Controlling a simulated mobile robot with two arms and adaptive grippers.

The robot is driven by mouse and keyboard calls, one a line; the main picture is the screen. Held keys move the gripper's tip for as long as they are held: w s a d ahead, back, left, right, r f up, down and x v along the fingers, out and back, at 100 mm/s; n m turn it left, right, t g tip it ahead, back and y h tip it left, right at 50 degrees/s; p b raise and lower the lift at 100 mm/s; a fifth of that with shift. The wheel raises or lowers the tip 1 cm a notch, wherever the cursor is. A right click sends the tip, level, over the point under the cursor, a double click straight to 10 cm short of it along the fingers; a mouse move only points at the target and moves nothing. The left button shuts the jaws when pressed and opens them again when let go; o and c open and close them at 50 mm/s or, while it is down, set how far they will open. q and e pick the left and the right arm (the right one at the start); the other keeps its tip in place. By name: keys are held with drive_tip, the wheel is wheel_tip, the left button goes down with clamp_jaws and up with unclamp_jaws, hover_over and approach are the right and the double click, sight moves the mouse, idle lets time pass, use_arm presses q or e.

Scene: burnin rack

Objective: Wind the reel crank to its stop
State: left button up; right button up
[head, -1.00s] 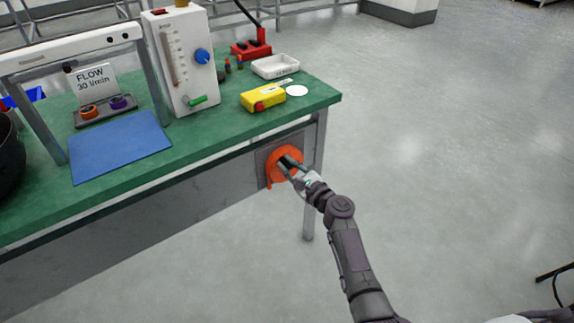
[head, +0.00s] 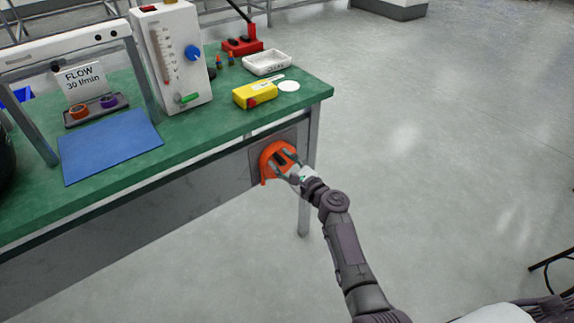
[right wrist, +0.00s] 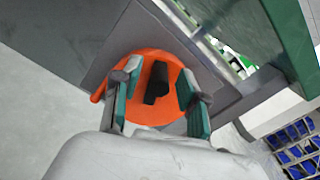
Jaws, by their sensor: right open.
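The orange reel (head: 268,172) is mounted on a grey plate (head: 257,165) on the bench's front side, below the top near the right corner. In the right wrist view the reel (right wrist: 150,62) is a round orange disc with a black crank knob (right wrist: 158,82) standing out from it. My right gripper (head: 283,160) is in front of the reel. In the wrist view its two fingers (right wrist: 160,88) are open, one on each side of the knob, with gaps between them and the knob. My left gripper is out of view.
The green bench top (head: 215,128) carries a flow meter (head: 172,60), a yellow device (head: 254,95), a white tray (head: 267,63) and a blue mat (head: 108,146).

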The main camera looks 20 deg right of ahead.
drive_tip(key=v, duration=1.2)
